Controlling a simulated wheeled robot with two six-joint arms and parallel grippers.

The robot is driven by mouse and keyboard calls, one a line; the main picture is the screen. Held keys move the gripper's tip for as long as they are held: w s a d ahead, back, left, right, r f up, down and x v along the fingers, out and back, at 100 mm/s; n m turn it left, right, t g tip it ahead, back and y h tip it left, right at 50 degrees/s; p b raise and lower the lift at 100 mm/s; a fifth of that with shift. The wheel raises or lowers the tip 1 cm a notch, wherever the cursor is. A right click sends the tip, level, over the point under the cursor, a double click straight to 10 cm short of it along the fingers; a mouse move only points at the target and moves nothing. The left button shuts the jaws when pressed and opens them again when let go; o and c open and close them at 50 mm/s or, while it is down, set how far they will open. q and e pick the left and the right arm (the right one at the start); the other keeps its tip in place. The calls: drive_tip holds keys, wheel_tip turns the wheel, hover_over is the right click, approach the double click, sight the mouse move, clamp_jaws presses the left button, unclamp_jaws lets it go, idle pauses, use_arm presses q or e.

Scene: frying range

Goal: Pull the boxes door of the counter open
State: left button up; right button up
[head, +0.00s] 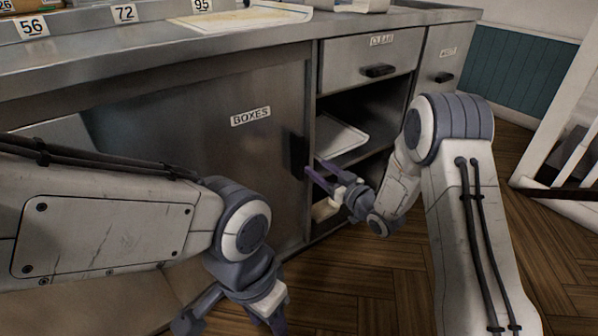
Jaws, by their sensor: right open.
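The boxes door (200,150) is a grey metal panel labelled BOXES on the front of the steel counter (250,45). A dark upright handle (299,150) is near its right edge. My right gripper (312,167) is open, with its purple fingers at the handle; I cannot tell if they touch it. My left gripper (230,322) is low in front of the counter, partly cut off by the bottom edge of the picture, and its jaws do not show clearly. My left arm hides the lower left of the door.
Another labelled front (442,62) is further right. Wooden floor (345,290) is free in front; a white railing is at the right.

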sight(302, 157)
drive_tip(key=b+x, duration=0.3)
drive_tip(key=x, duration=0.6)
drive_tip(key=shift+f, duration=0.15)
drive_tip(key=shift+w+a, duration=0.3)
drive_tip(key=shift+w, duration=0.3)
clamp_jaws()
idle(0.7)
